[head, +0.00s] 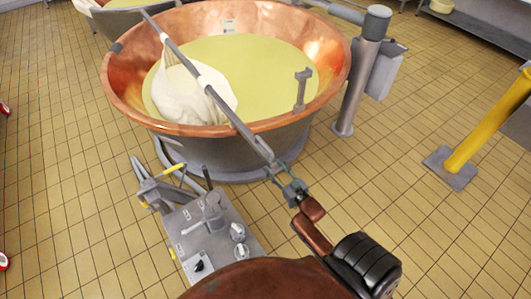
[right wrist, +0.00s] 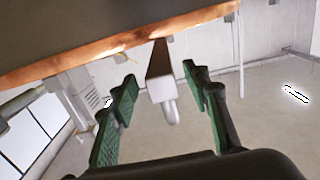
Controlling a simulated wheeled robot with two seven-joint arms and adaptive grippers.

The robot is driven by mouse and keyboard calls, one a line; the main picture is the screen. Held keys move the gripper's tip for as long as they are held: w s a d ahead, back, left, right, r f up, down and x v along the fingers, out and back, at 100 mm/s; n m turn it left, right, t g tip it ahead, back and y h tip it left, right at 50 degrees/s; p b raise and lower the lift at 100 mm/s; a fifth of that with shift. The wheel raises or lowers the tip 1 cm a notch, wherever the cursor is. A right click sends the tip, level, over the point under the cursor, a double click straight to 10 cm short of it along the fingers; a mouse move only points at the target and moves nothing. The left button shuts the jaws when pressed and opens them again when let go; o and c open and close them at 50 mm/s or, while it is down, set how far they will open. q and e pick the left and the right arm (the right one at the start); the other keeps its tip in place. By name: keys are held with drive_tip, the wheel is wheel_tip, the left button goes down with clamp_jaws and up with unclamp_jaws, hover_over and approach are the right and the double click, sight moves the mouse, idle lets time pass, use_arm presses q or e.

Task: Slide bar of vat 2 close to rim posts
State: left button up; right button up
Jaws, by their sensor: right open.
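A copper vat (head: 130,85) holds pale yellow liquid (head: 265,60). A grey bar (head: 234,118) lies slanted across it, from the far left past the near rim. A white cloth bundle (head: 195,93) hangs from the bar in the vat. A grey T-topped post (head: 301,92) stands at the right inner side, apart from the bar. My right gripper (head: 278,172) is open at the bar's near end. In the right wrist view the bar's end (right wrist: 160,72) shows between the spread green fingers (right wrist: 160,105), with gaps on both sides. My left gripper is out of view.
A grey control box (head: 208,232) with knobs and levers stands close below the vat's near side. A grey column (head: 358,80) rises at the vat's right. A yellow post (head: 487,125) stands further right. Open tiled floor lies between them.

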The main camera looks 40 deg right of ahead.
sight(265, 154)
drive_tip(key=shift+w+r, duration=0.25)
drive_tip(key=shift+r, duration=0.45)
drive_tip(key=shift+w+d+r, duration=0.1)
drive_tip(key=shift+w, duration=0.25)
drive_tip(key=w, duration=0.6)
drive_tip(key=shift+w+d, duration=0.4)
clamp_jaws()
